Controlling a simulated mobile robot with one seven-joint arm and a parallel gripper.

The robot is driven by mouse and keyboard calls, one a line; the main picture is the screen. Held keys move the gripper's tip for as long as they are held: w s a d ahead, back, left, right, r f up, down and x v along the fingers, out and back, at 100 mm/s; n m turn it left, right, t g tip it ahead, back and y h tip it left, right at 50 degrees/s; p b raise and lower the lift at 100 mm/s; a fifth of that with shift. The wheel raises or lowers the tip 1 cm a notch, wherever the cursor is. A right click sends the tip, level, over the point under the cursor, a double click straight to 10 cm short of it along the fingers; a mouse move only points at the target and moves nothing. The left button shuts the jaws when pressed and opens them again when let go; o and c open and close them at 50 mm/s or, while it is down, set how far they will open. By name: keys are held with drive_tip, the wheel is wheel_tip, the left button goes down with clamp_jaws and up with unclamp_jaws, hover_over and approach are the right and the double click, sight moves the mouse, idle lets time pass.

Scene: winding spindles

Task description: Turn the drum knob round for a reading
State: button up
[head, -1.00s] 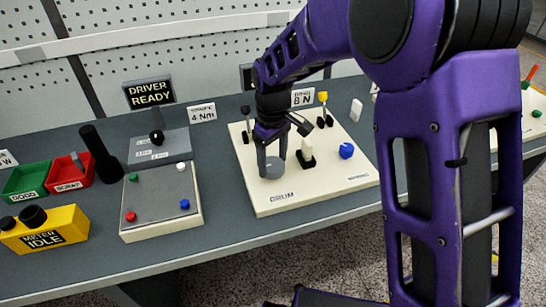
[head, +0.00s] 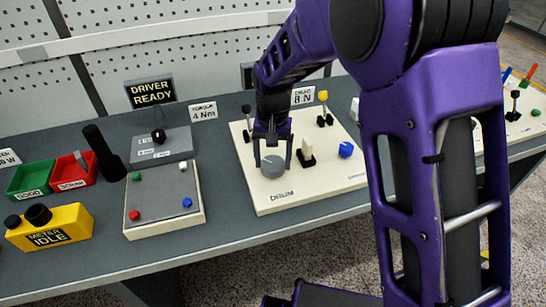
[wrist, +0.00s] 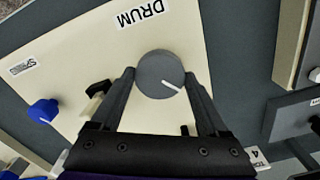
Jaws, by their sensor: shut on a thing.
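The drum knob (head: 272,166) is a grey round knob on the cream board (head: 275,200), beside the DRUM label. It also shows in the wrist view (wrist: 156,72), with a white pointer line running from near its middle toward the lower right. My gripper (head: 272,160) comes down on the knob from above. In the wrist view its two dark fingers (wrist: 160,82) lie on either side of the knob and are shut on it. The far side of the knob is clear of the fingers in the wrist view.
On the same board are a cream lever on a black base (head: 306,152), a blue knob (head: 345,149) and a yellow-topped lever (head: 323,108). Left of it stand a grey plate with coloured pegs (head: 165,195), a DRIVER READY sign (head: 150,92) and a yellow meter box (head: 48,229).

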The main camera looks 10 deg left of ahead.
sight(272, 163)
drive_tip(key=m+p, duration=0.1)
drive_tip(key=m, duration=0.5)
drive_tip(key=shift+r+m, duration=0.1)
drive_tip(key=shift+m, duration=0.2)
drive_tip(key=m+p, duration=0.2)
drive_tip(key=m, duration=0.3)
drive_tip(key=shift+a, duration=0.1)
drive_tip(key=shift+m, duration=0.4)
drive_tip(key=o, duration=1.2)
drive_tip(key=shift+o, duration=0.2)
wheel_tip(272, 163, up, 17)
drive_tip(key=shift+r, duration=0.15)
